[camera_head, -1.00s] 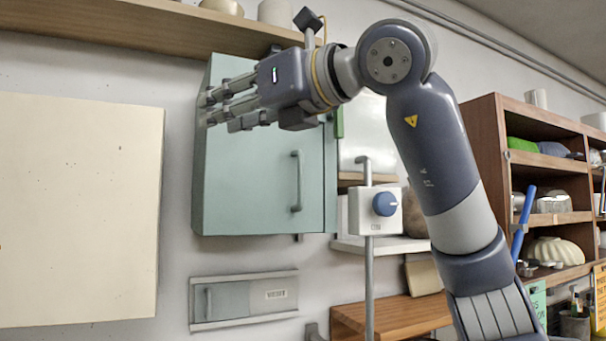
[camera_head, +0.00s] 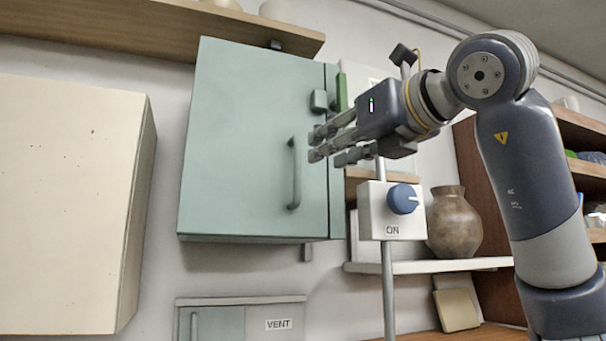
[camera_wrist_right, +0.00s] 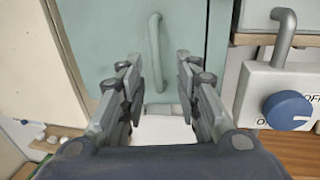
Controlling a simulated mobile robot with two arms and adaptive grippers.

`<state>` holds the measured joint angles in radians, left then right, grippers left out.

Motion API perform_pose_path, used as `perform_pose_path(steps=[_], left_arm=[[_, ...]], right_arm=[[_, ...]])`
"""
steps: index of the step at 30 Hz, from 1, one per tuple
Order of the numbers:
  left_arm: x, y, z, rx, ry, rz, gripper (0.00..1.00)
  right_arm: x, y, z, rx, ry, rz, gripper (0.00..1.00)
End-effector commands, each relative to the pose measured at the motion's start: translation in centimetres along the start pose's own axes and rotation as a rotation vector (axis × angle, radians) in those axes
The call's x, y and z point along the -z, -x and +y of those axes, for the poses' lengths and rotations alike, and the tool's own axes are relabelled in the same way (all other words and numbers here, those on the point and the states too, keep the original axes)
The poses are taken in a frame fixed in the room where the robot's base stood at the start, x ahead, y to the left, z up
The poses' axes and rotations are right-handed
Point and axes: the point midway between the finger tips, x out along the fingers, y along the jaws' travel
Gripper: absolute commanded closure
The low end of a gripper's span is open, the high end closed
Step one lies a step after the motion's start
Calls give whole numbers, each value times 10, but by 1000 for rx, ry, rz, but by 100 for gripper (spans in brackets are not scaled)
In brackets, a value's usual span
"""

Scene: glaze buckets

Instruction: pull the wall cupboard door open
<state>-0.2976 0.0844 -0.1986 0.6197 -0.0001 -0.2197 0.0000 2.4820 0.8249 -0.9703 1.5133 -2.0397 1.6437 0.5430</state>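The wall cupboard (camera_head: 245,130) is pale green and hangs on the wall; its door looks closed. Its vertical bar handle (camera_head: 294,175) is on the right part of the door. My right gripper (camera_head: 316,146) is just right of the handle's upper part in the head view, fingers pointing left. In the right wrist view the handle (camera_wrist_right: 155,50) stands beyond the open fingertips (camera_wrist_right: 155,70), roughly midway between them. The fingers are apart with nothing between them, and I see no contact with the handle. My left gripper is not in view.
A switch box (camera_head: 392,210) with a blue knob, marked ON, stands on a pole just below my right gripper. A cream cabinet (camera_head: 65,200) is at the left. A shelf (camera_head: 150,30) runs above, and a VENT panel (camera_head: 240,320) is below.

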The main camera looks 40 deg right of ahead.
Motion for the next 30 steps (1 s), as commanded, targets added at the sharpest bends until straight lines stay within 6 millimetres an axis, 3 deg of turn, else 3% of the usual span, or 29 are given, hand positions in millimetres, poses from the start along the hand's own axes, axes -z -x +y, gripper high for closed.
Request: perform_pose_path(steps=[9,15,21,28,29,30], left_arm=[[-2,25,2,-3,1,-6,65],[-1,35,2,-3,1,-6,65],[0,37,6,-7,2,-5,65],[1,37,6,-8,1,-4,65],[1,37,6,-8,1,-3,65],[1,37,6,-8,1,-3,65]], right_arm=[[-4,-59,0,0,1,5,69],[-3,-88,0,-1,0,1,69],[-1,-100,1,-2,1,1,69],[-1,-100,1,-2,1,0,69],[-1,-100,1,-2,1,0,72],[-1,-100,1,-2,1,0,81]])
